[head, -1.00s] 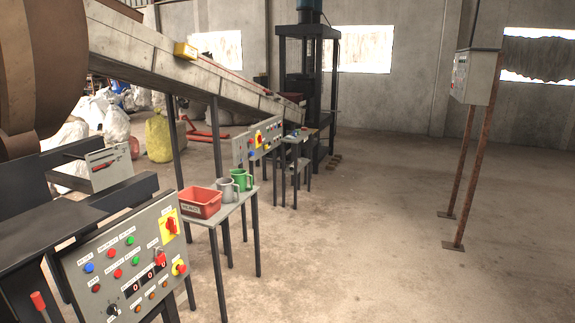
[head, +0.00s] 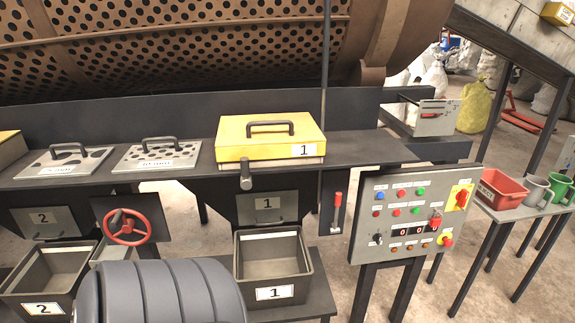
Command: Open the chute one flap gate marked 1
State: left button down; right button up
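The chute one flap gate (head: 267,206) is a dark grey plate marked 1, below the bench edge in the middle of the head view. It appears to hang closed over the chute mouth. A short grey cylindrical handle (head: 246,178) sticks out at its upper left. A grey bin (head: 275,293) marked 1 stands below the gate, and its inside looks empty. Neither of my grippers is in view.
A yellow lidded box (head: 262,150) marked 1 sits above the gate. A red-handled lever (head: 337,210) and a control panel (head: 412,213) stand to the right. A red handwheel (head: 126,227) and gate 2 (head: 43,219) are to the left.

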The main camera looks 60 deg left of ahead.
aim_at(276, 207)
jog(key=u, duration=2)
